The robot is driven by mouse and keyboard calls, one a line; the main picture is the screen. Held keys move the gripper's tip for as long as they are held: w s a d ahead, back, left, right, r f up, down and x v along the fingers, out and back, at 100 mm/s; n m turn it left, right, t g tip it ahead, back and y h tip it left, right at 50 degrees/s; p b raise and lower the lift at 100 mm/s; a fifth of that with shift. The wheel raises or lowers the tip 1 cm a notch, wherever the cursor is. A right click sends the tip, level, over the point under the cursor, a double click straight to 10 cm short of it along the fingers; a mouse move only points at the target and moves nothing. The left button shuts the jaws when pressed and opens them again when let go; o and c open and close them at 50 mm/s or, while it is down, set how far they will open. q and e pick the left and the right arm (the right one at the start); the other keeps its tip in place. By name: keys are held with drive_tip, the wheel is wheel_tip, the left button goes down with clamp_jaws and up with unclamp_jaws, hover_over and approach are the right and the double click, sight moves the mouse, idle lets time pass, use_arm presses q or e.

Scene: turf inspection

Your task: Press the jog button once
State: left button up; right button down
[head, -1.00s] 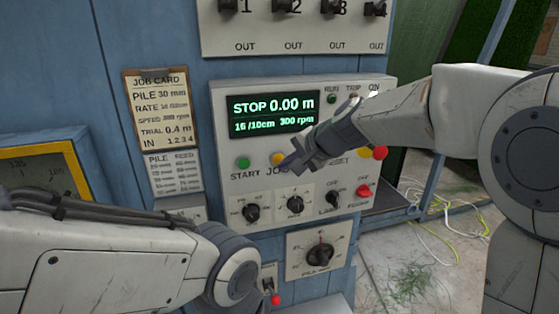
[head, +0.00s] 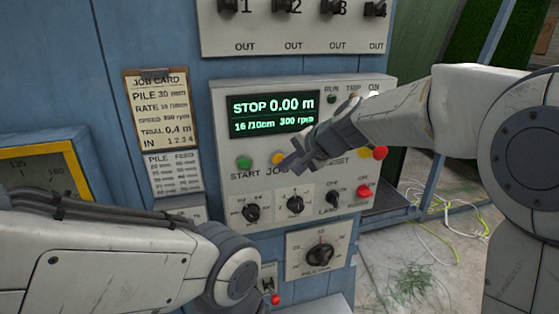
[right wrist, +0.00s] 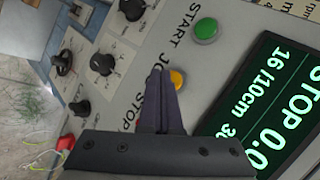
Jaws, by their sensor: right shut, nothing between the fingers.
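The jog button (head: 278,157) is a small orange-yellow dome on the pale control panel (head: 226,140), to the right of the green start button (head: 243,162). In the right wrist view the jog button (right wrist: 178,78) shows just beside my fingertips, partly covered by them. My right gripper (head: 286,168) is shut and empty, its tips close to the jog button and over part of the JOG label. I cannot tell whether the tips touch the button. The display (head: 273,113) reads STOP 0.00 m. My left gripper is out of view; only its arm shows.
Black knobs (head: 295,205) sit below the buttons, with a red button (head: 363,191) to their right. Red and yellow buttons (head: 380,152) show beside my right forearm. A job card (head: 162,105) hangs at left. A gauge (head: 40,172) stands at far left.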

drive_tip(key=shift+w, duration=0.15)
drive_tip(key=shift+w+a, duration=0.1)
drive_tip(key=shift+w, duration=0.15)
drive_tip(key=shift+w+a, duration=0.15)
drive_tip(key=shift+w, duration=0.3)
idle(0.6)
drive_tip(key=shift+s, duration=0.1)
idle(0.4)
drive_tip(key=shift+s+d+b, duration=0.25)
drive_tip(key=shift+s+b, duration=0.05)
drive_tip(key=shift+s, duration=0.45)
drive_tip(key=shift+s, duration=0.15)
drive_tip(key=shift+s+d+b, duration=0.25)
drive_tip(key=shift+s+b, duration=0.1)
drive_tip(key=shift+s, duration=0.4)
drive_tip(key=shift+s+d+b, duration=0.3)
drive_tip(key=shift+s, duration=0.45)
drive_tip(key=shift+s+d+b, duration=0.25)
drive_tip(key=shift+s+b, duration=0.1)
drive_tip(key=shift+s, duration=0.4)
